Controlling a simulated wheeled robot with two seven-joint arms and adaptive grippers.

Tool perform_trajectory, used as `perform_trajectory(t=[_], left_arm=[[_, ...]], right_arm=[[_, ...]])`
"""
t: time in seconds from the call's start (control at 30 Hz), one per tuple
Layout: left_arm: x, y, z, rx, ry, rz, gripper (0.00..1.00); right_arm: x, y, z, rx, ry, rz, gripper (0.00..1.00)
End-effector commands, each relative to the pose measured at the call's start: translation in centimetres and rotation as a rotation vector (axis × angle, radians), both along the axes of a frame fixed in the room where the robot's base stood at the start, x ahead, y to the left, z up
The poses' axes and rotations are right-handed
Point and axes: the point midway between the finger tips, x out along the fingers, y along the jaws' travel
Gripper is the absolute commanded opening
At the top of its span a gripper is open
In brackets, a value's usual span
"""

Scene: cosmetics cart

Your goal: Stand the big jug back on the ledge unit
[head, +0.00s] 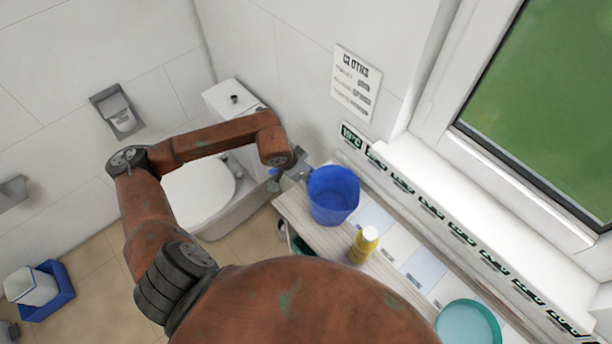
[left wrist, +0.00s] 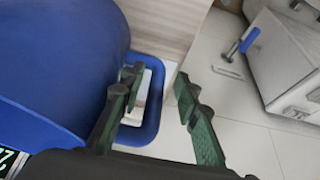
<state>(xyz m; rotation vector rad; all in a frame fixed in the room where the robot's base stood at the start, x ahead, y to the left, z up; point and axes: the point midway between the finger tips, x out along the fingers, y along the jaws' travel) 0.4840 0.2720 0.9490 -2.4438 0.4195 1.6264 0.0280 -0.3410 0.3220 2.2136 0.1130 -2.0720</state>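The big blue jug (head: 333,197), open at the top, is at the far left end of the ledge unit (head: 302,222). It looks roughly upright; I cannot tell whether its base rests fully on the top. In the left wrist view the jug's blue body (left wrist: 60,60) fills the left side, and a blue loop that looks like its handle (left wrist: 152,125) shows between the fingers. My left gripper (head: 297,166) is beside the jug's left side. Its fingers (left wrist: 160,105) are apart, one on each side of the loop's outer bar. My right gripper is not in view.
A yellow bottle (head: 363,246) and a teal basin (head: 468,326) stand on the unit to the right of the jug. Label tags (head: 430,206) run along the wall behind. A toilet (head: 200,195) stands left of the unit. A blue tray (head: 58,298) is on the floor.

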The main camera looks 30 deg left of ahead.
Motion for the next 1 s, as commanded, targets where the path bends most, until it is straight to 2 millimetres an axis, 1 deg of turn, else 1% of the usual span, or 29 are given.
perform_trajectory(t=[0.13, 0.17, 0.27, 0.5, 0.6, 0.7, 0.83, 1.0], left_arm=[[0.0, 0.0, 0.6, 0.000, -0.001, 0.000, 0.30], [-0.1, 0.1, 1.0, 0.001, -0.004, 0.000, 0.30], [-0.7, 0.4, 2.6, 0.004, -0.004, -0.001, 0.30], [-2.7, 1.2, 7.4, 0.004, -0.005, 0.000, 0.30], [-3.4, 1.4, 9.0, 0.004, -0.002, 0.001, 0.30], [-3.9, 1.5, 10.2, 0.002, -0.002, 0.001, 0.30], [-4.2, 1.6, 11.1, 0.001, -0.001, 0.000, 0.30], [-4.4, 1.6, 11.4, 0.000, 0.000, 0.000, 0.30]], right_arm=[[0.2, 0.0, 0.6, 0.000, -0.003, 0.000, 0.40], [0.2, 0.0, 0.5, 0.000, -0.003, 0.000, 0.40], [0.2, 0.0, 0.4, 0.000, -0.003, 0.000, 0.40], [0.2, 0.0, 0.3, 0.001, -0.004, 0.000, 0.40], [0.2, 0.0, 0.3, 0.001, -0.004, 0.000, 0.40], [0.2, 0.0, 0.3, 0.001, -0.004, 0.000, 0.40], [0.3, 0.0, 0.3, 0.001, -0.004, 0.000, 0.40], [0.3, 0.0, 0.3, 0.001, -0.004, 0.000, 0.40]])
